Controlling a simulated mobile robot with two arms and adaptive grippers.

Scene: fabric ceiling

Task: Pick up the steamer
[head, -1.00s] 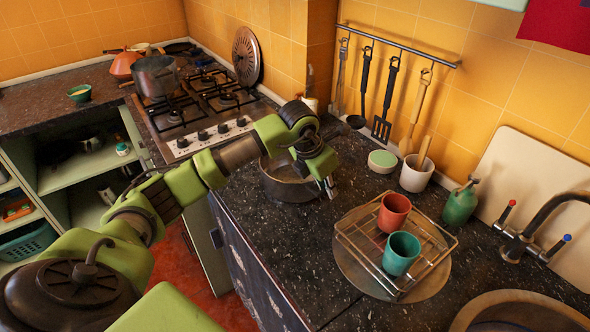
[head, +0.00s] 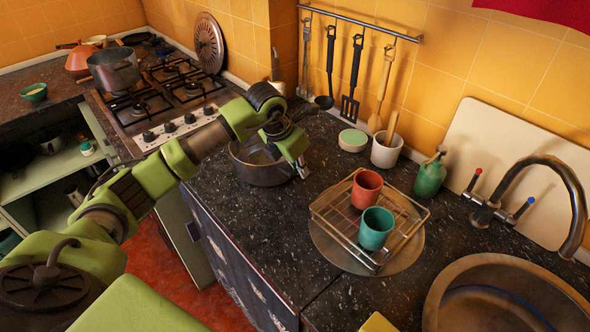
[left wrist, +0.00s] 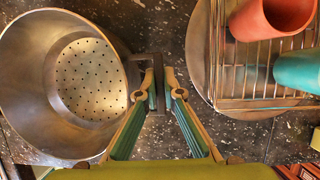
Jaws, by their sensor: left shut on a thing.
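The steamer is a grey metal pot (head: 258,173) on the dark counter, left of the dish rack. In the left wrist view the steamer (left wrist: 45,112) shows its perforated round bottom and looks empty. My left gripper (head: 300,168) is at the steamer's right side. In the left wrist view my left gripper (left wrist: 160,92) is shut on the steamer's dark side handle, with a finger on each side. The arm hides part of the steamer's rim in the head view. I cannot tell whether its base is clear of the counter. My right gripper is out of view.
A wire rack (head: 330,228) with a red cup (head: 366,188) and a teal cup (head: 376,229) stands close right. Behind are a green-lidded jar (head: 352,140), a white utensil pot (head: 386,152) and a green bottle (head: 430,176). The stove (head: 170,126) is left, the sink (head: 436,300) right.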

